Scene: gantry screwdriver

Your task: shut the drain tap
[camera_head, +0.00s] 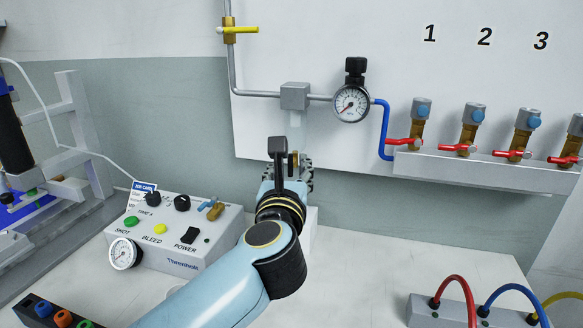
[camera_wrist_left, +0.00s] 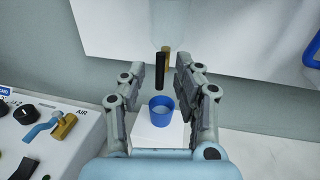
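The drain tap, a brass body with a black lever (camera_wrist_left: 160,71), sits below a clear bowl (camera_wrist_left: 172,22) in the left wrist view. The lever points straight down, beside the upright brass. In the head view a bit of the brass (camera_head: 293,160) shows, and most of the tap is hidden behind my arm. My left gripper (camera_wrist_left: 161,78) is open, with one finger on each side of the lever and gaps visible between. It also shows in the head view (camera_head: 290,172), partly hidden by its own wrist. My right gripper is not in view.
A blue cup (camera_wrist_left: 160,112) stands on a white block below the tap. A grey control box (camera_head: 180,238) with knobs and a blue-handled air valve (camera_head: 211,208) is at left. A pressure gauge (camera_head: 351,104) and a row of red-handled valves (camera_head: 458,148) are at right.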

